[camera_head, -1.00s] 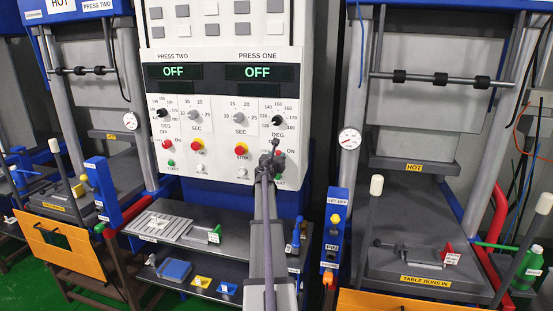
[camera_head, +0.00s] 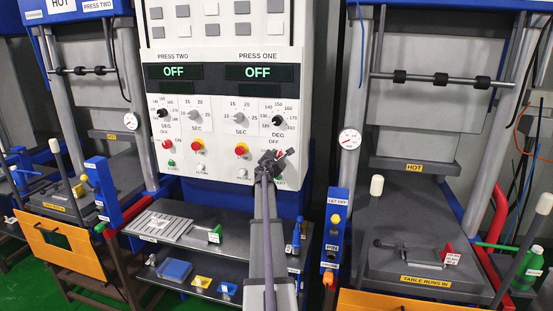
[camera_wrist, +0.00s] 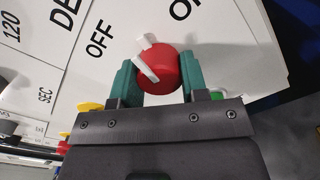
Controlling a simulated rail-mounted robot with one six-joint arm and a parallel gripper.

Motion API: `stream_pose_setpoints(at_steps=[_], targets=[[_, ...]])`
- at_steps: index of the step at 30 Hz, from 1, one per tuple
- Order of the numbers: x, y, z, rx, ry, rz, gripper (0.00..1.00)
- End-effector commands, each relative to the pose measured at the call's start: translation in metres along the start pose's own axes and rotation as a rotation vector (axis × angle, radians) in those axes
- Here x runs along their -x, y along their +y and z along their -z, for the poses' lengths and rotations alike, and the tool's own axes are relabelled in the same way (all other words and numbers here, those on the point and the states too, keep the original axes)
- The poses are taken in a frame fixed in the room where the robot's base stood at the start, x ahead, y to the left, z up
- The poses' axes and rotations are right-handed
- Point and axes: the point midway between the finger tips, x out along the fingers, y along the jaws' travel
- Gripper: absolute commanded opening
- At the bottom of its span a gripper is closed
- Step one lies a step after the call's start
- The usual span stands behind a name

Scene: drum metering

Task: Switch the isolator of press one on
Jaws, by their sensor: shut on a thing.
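The isolator of press one is a red round knob (camera_wrist: 158,70) with a white bar across its face, seen in the wrist view between the OFF and ON labels. The bar slants toward the upper left, on the OFF side. A small white piece shows at the knob's upper edge. My gripper (camera_wrist: 160,82) is shut on the knob, one green finger on each side. In the head view my gripper (camera_head: 272,160) is at the lower right of the control panel (camera_head: 222,140) and hides the knob. The press one display (camera_head: 262,73) reads OFF.
A green button (camera_wrist: 217,95) shows just beyond the right finger. The red press one stop button (camera_head: 241,150) is left of my gripper. The press two display (camera_head: 175,72) reads OFF. A shelf (camera_head: 190,250) with a rack and small items stands below the panel.

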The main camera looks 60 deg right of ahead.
Motion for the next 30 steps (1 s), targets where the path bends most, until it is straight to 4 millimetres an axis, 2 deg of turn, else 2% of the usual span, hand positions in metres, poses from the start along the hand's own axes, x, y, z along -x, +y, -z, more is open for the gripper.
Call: stream_pose_setpoints(at_steps=[18,30], targets=[[0.0002,0.0013,-0.0004,-0.579,0.000,0.000,0.17],[0.0003,0.0017,-0.0008,-0.847,0.000,0.000,0.17]])
